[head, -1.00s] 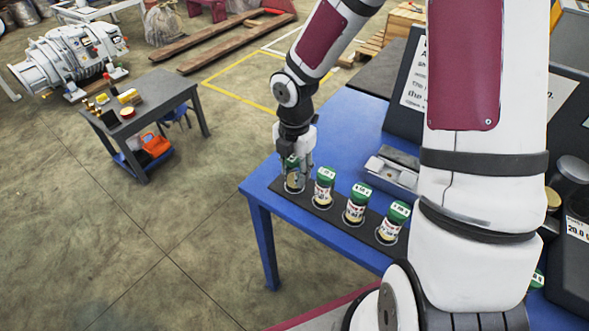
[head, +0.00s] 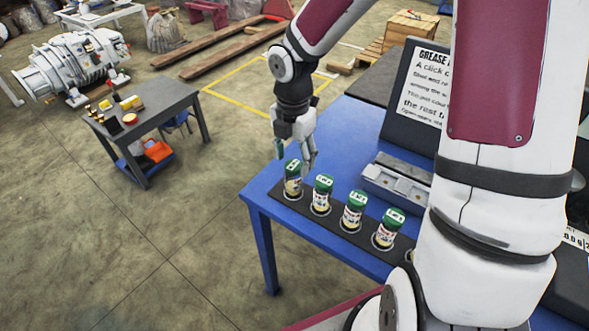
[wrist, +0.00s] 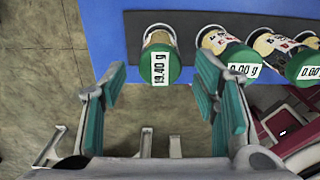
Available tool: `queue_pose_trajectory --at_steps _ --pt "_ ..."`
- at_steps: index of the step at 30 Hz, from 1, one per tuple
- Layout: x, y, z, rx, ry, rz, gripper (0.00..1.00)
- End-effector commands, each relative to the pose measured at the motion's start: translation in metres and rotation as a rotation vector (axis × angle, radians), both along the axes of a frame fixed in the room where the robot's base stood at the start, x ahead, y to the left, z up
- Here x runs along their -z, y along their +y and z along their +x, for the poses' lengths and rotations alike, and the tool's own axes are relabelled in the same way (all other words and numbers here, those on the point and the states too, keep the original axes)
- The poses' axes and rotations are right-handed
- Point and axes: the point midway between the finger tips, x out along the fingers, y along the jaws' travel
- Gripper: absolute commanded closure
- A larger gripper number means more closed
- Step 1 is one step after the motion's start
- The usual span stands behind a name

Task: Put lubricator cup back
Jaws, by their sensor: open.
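Several lubricator cups with green lids stand in a row on a black strip (head: 337,230) along the front of the blue table. The leftmost cup (head: 292,178) stands upright at the strip's far end. In the wrist view this cup (wrist: 160,57) carries a label reading 19.40 g, and the cup beside it (wrist: 228,52) reads 0.00 g. My gripper (head: 294,160) is just above the leftmost cup, open and empty. In the wrist view the fingers of my gripper (wrist: 162,95) are spread apart, with the cup's lid ahead between them, not gripped.
A grey metal fixture (head: 397,180) lies on the blue table (head: 345,135) behind the cups. A sign board (head: 418,95) stands at the back. A small dark side table (head: 150,103) and a white machine (head: 75,65) stand at left, with open floor between.

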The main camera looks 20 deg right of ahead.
Motion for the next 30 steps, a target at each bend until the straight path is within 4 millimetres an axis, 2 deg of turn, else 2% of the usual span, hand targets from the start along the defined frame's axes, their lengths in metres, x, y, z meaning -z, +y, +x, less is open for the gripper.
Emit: queue_pose_trajectory --at_steps 1,6,14,17,20,25,30 --pt "-0.013 -0.001 0.000 0.003 -0.004 -0.001 0.45" --pt "-0.037 0.000 0.000 0.001 -0.001 0.000 0.45" --pt "-0.057 -0.002 -0.006 0.061 -0.007 -0.024 0.45" --pt "-0.075 -0.005 -0.019 0.198 -0.027 -0.067 0.45" --pt "-0.101 -0.011 -0.039 0.409 -0.070 -0.113 0.45" --pt "-0.145 -0.016 -0.080 0.811 -0.171 -0.132 0.45" --pt "-0.180 -0.017 -0.124 1.216 -0.267 -0.063 0.45"
